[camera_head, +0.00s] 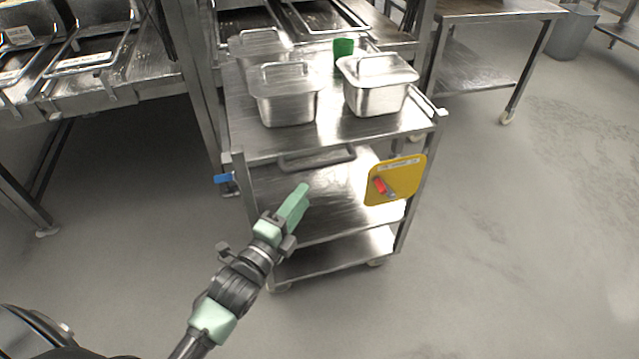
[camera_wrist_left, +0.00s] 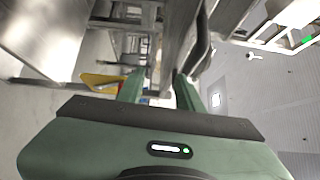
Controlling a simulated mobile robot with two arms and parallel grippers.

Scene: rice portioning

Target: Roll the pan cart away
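The pan cart (camera_head: 335,140) is a steel trolley with a top deck and lower shelves. Three lidded steel pans, such as the front left one (camera_head: 287,100), stand on its top. A dark grey handle bar (camera_head: 317,159) runs along its near side and also shows in the left wrist view (camera_wrist_left: 201,48). My left gripper (camera_head: 300,192) is in front of the cart, just below the handle in the head view. In the left wrist view its green fingers (camera_wrist_left: 160,85) are apart, with nothing clearly held between them. My right gripper is not in view.
A yellow plate (camera_head: 404,172) with a red-handled item hangs on the cart's near right side. A blue tab (camera_head: 224,178) is at its left post. Steel counters (camera_head: 150,75) stand left and behind; a table (camera_head: 495,10) is at back right. The right floor is clear.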

